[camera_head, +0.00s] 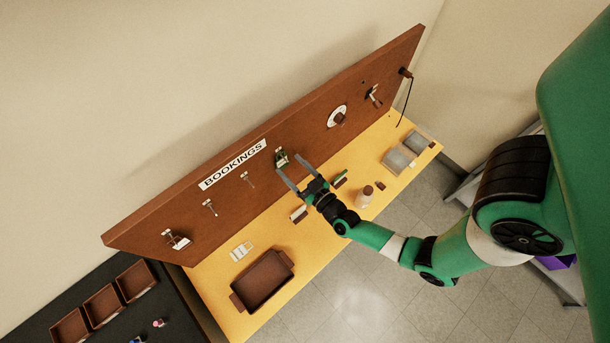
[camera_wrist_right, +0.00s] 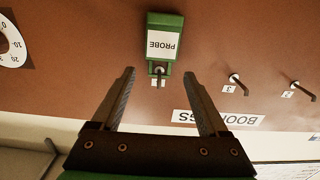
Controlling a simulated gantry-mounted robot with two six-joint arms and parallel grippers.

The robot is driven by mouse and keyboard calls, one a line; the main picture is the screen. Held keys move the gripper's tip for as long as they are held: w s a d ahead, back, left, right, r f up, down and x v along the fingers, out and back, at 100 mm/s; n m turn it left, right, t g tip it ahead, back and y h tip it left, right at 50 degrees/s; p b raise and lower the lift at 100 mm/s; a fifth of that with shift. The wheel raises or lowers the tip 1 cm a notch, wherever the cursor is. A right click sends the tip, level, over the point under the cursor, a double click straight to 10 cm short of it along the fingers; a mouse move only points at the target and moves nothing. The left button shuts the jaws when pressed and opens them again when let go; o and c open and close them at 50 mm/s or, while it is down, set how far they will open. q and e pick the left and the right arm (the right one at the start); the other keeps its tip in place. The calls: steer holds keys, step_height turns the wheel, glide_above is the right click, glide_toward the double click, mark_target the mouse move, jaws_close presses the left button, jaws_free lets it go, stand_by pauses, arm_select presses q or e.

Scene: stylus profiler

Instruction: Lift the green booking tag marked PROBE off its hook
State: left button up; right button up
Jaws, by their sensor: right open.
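The green tag marked PROBE (camera_wrist_right: 164,42) hangs on its hook (camera_wrist_right: 158,80) on the brown board, upside down in the right wrist view. In the head view the tag (camera_head: 282,159) hangs to the right of the BOOKINGS label. My right gripper (camera_head: 288,168) is open, with its fingers reaching toward the board at the tag. In the right wrist view the open fingers (camera_wrist_right: 157,82) stand on either side of the hook's line, and the tag body lies beyond their tips. Nothing is between the fingers that I can see being touched. My left gripper is not in view.
Two empty hooks (camera_wrist_right: 238,84) (camera_wrist_right: 297,92) and the BOOKINGS label (camera_head: 232,165) are beside the tag. A white dial (camera_head: 337,117) is on the board's right part. The yellow bench holds a brown tray (camera_head: 236,301), a bottle (camera_head: 365,196) and grey plates (camera_head: 398,158).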

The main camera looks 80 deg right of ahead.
mark_target(286, 160)
steer(key=x, duration=0.3)
steer(key=shift+d, duration=0.1)
jaws_close()
stand_by(0.6)
stand_by(0.4)
stand_by(1.0)
steer(key=shift+s+a+r+p, duration=0.45)
steer(key=shift+s+r+p, duration=0.15)
steer(key=shift+p, duration=0.15)
